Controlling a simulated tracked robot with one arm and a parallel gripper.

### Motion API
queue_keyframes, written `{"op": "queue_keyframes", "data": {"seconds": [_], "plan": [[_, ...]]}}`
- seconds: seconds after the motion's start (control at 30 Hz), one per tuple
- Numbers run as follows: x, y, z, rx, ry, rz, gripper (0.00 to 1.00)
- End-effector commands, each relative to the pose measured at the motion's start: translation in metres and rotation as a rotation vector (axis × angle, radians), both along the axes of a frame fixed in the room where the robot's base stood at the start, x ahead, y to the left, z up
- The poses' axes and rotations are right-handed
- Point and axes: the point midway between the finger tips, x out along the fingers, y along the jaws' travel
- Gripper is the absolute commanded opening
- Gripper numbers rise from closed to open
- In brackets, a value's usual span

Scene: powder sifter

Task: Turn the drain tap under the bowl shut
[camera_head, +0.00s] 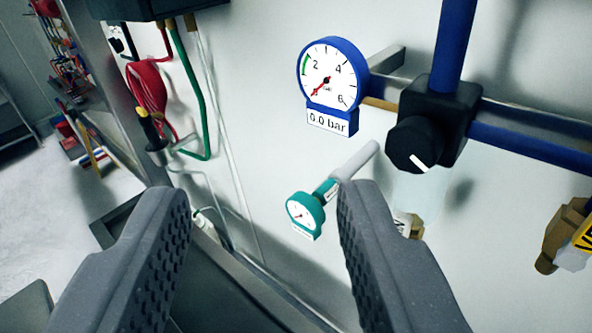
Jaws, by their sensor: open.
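My gripper (264,195) is open and empty, its two dark ribbed fingers spread wide in the lower middle of the view. A pale, translucent bowl (425,188) hangs under a black block with a round black knob (413,145), right of the right finger. At the bowl's lower end is a small brass-coloured fitting (412,222) with a white tag, which looks like the drain tap. The right finger stands in front of part of it, so its handle position cannot be told. The fingers do not visibly grip it.
A blue gauge (328,75) reading 0.0 bar is left of the black block. A small teal gauge (304,214) shows between the fingers. Blue pipe (530,141) runs right. A brass valve with a yellow label (565,236) is at the right edge. Red cable (147,88) hangs at left.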

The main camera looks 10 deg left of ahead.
Motion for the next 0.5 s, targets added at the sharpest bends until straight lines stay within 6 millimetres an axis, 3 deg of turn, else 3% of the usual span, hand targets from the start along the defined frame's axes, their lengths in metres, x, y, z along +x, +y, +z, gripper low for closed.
{"op": "queue_keyframes", "data": {"seconds": [0.03,0.1,0.2,0.33,0.5], "plan": [[0.021,0.022,-0.005,0.033,-0.013,0.016,0.42],[0.043,0.041,-0.014,0.081,-0.045,0.007,0.42],[0.071,0.058,-0.032,0.13,-0.084,-0.053,0.42],[0.096,0.061,-0.073,0.15,-0.102,-0.2,0.42],[0.099,0.04,-0.135,0.078,-0.099,-0.457,0.42]]}}
